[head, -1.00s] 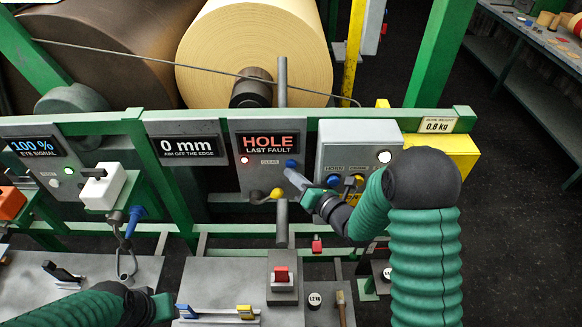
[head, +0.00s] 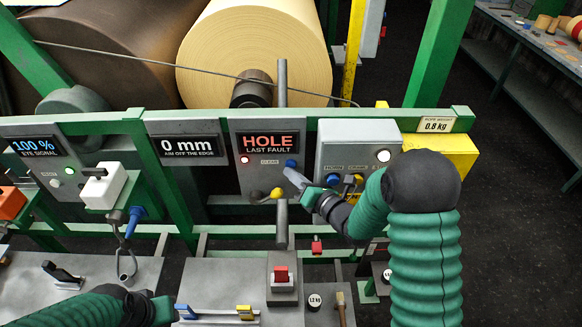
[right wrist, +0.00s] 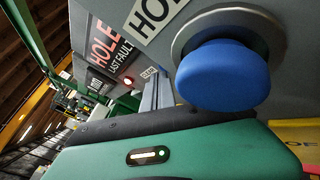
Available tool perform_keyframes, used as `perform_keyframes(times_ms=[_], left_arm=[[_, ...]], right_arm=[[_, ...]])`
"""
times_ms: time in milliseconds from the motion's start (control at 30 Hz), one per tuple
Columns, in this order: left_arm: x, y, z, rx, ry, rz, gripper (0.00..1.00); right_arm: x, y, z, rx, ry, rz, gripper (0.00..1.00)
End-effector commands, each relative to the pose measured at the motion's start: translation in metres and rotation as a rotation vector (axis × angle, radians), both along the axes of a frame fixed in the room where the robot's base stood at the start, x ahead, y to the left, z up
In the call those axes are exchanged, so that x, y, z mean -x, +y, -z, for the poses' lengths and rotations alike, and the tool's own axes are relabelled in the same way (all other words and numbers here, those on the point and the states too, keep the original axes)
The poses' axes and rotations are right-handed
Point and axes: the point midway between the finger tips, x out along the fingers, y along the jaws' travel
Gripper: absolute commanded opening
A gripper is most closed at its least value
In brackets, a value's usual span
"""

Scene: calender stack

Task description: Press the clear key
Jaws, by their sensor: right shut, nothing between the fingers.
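The clear key (head: 291,163) is a small blue button on the grey panel headed HOLE, LAST FAULT (head: 268,146), right of a small label. My right gripper (head: 287,171) is shut and empty; its grey fingers reach up-left, with their tips just below the key. I cannot tell whether they touch it. In the right wrist view the fingers (right wrist: 157,92) point towards the CLEAR label (right wrist: 150,72), and the key itself is not clearly visible. My left gripper (head: 162,309) is low at the left, its fingers not clear.
A grey box right of the panel carries another blue button (head: 334,180), which looms large in the right wrist view (right wrist: 222,76) beside my wrist.

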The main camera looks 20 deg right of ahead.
Motion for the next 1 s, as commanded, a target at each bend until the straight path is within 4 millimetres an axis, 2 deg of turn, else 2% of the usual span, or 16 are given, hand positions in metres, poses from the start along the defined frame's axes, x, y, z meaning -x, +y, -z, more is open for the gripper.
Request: perform_keyframes(times_ms=[100, 1000], left_arm=[[0.0000, 0.0000, 0.0013, 0.000, 0.000, 0.000, 0.36], [0.0000, 0.0000, 0.0040, 0.000, 0.000, 0.000, 0.36]], right_arm=[[-0.0049, -0.0017, -0.0059, 0.004, -0.018, 0.002, 0.00], [-0.0106, -0.0047, -0.0099, 0.005, -0.027, 0.004, 0.00]])
